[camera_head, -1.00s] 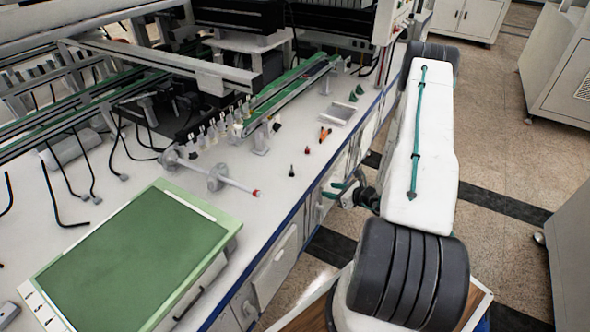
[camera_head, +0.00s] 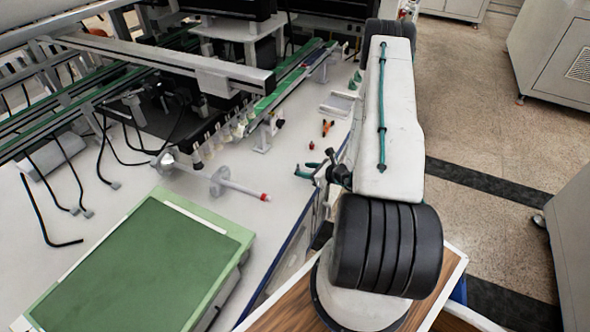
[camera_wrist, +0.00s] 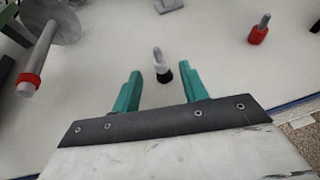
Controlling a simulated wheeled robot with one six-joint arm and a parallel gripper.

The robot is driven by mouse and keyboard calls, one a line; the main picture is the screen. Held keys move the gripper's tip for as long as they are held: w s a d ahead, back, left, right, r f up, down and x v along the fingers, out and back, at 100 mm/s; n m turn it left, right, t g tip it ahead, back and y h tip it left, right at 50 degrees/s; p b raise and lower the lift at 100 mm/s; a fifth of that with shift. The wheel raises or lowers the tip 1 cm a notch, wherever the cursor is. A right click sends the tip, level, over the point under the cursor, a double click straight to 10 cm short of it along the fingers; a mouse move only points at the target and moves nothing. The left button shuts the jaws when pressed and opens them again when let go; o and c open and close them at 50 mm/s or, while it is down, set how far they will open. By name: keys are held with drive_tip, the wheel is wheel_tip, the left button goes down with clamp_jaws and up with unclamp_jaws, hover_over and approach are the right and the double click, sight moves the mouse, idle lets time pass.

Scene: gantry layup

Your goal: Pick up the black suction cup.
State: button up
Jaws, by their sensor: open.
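The black suction cup (camera_wrist: 164,75) stands on the white table in the wrist view, with a grey stem on top and a black lower end. It appears between the two green fingers of my gripper (camera_wrist: 159,71), a little closer to the right finger. The fingers are apart and hold nothing. In the head view my gripper (camera_head: 308,168) is over the table's right edge, and I cannot make out the black suction cup there. Whether the fingers are level with the cup is unclear.
A red suction cup (camera_wrist: 258,32) stands to the right in the wrist view. A grey rod with a red tip (camera_wrist: 29,80) is on the left. An orange-and-black item (camera_head: 327,127) and a shallow grey tray (camera_head: 338,104) lie further back. A green panel (camera_head: 140,270) fills the front left.

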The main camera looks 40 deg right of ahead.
sight(299, 167)
drive_tip(key=shift+w+f, duration=0.2)
drive_tip(key=shift+w, duration=0.05)
drive_tip(key=x, duration=0.4)
drive_tip(key=shift+w+f, duration=0.1)
drive_tip(key=shift+f, duration=0.15)
clamp_jaws()
drive_tip(key=shift+r, duration=0.1)
drive_tip(key=shift+r, duration=0.5)
drive_tip(key=shift+s+d+r, duration=0.1)
drive_tip(key=shift+s+r, duration=0.15)
drive_tip(key=shift+r, duration=0.35)
drive_tip(key=shift+s+d+r, duration=0.1)
drive_tip(key=shift+s+r, duration=0.2)
drive_tip(key=shift+r, duration=0.35)
drive_tip(key=s+d+r, duration=0.1)
drive_tip(key=s+d, duration=0.1)
drive_tip(key=s, duration=1.2)
drive_tip(key=shift+s+d+r, duration=0.2)
drive_tip(key=shift+s+d, duration=0.1)
drive_tip(key=shift+d, duration=0.1)
